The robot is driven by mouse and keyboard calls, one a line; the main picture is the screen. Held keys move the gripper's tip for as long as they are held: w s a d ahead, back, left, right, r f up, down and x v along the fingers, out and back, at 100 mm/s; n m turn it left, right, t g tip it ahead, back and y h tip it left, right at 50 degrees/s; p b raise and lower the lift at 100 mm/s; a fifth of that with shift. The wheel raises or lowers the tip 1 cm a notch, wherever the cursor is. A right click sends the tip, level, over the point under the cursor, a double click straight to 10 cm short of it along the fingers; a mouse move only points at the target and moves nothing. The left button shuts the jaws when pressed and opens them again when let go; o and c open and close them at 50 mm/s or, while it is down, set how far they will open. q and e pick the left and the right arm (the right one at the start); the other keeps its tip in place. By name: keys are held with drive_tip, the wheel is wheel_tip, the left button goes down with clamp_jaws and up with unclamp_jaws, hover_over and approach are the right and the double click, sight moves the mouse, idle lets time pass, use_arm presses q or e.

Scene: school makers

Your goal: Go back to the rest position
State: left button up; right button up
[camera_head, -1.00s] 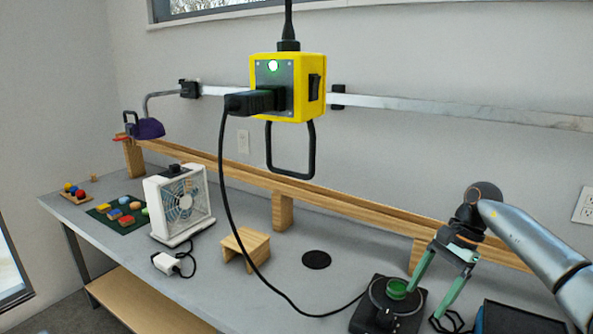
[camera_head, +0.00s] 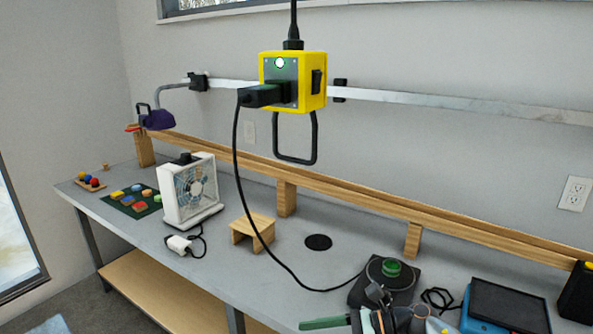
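Part of what looks like my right gripper (camera_head: 330,323) shows at the bottom edge, right of centre. One green finger lies almost flat and points left, in front of the bench edge. Darker parts beside it, just below the round device, are cut off by the frame. The second finger cannot be made out, so its opening cannot be told. Nothing is seen held in it. My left gripper is not in view.
The workbench (camera_head: 215,245) holds a white fan (camera_head: 190,190), a small wooden stand (camera_head: 253,232), a black device with a green knob (camera_head: 390,269) and a blue-black box (camera_head: 505,305). A yellow power box (camera_head: 310,85) hangs above, its black cable running to the device.

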drive_tip(key=s+d+f+n+t+h+p, duration=0.1)
drive_tip(key=s+d+f+n+t+h, duration=0.3)
drive_tip(key=s+f+n, duration=0.5)
drive_tip(key=s+d+f+n+t+h+p, duration=0.1)
drive_tip(key=s+d+f+n+t+h, duration=0.3)
drive_tip(key=s+d+f+n+h, duration=0.4)
drive_tip(key=s+d+f+n, duration=0.2)
drive_tip(key=s+n, duration=0.4)
drive_tip(key=n, duration=0.1)
drive_tip(key=shift+t+h+p, duration=0.3)
drive_tip(key=shift+h+p, duration=0.05)
drive_tip(key=shift+h, duration=0.05)
drive_tip(key=shift+f, duration=0.1)
